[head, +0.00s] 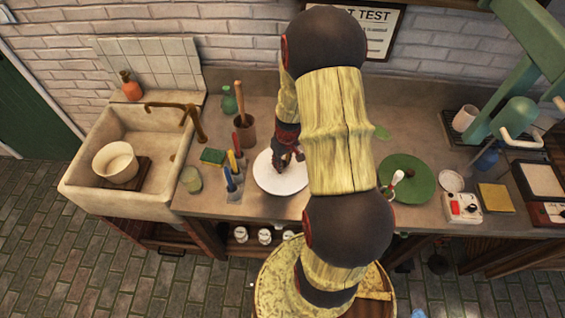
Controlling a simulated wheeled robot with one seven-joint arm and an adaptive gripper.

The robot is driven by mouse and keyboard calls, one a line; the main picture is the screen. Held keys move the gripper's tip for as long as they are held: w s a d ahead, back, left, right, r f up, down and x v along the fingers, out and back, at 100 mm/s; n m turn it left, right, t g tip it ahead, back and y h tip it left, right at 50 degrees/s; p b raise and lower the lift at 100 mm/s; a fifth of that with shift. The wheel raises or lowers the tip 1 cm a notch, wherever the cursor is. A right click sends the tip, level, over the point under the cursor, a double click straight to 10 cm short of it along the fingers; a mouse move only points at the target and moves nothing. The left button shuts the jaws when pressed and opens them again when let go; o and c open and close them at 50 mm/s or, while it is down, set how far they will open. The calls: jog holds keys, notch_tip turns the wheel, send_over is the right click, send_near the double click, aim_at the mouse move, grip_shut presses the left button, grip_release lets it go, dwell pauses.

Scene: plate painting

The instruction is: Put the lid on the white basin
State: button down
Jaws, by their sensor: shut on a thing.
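A white round disc, which looks like the lid (272,183), is at the middle of the counter, below my gripper. My gripper (283,163) points down at the disc's upper part and is shut on it. The knob or grip point is hidden by the fingers, and my arm covers the disc's right side. I cannot tell whether the disc touches the counter. The white basin (116,163) appears to be the open round bowl in the sink at the left, upright on a dark wooden board. It has no cover, and my gripper is well to its right.
The stone sink (79,187) has a brass tap (190,118). Between the sink and the disc stand a glass jar (191,179), a sponge (212,156), upright coloured-handled tools (232,170) and a wooden pot (244,132). A green round mat (417,183) lies right of my arm.

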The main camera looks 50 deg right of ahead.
jog(key=c, duration=1.5)
grip_release()
jog(key=shift+o, duration=1.3)
jog(key=o, duration=0.3)
jog(key=shift+o, duration=0.2)
jog(key=shift+r+p, duration=2.3)
jog(key=shift+r, duration=1.25)
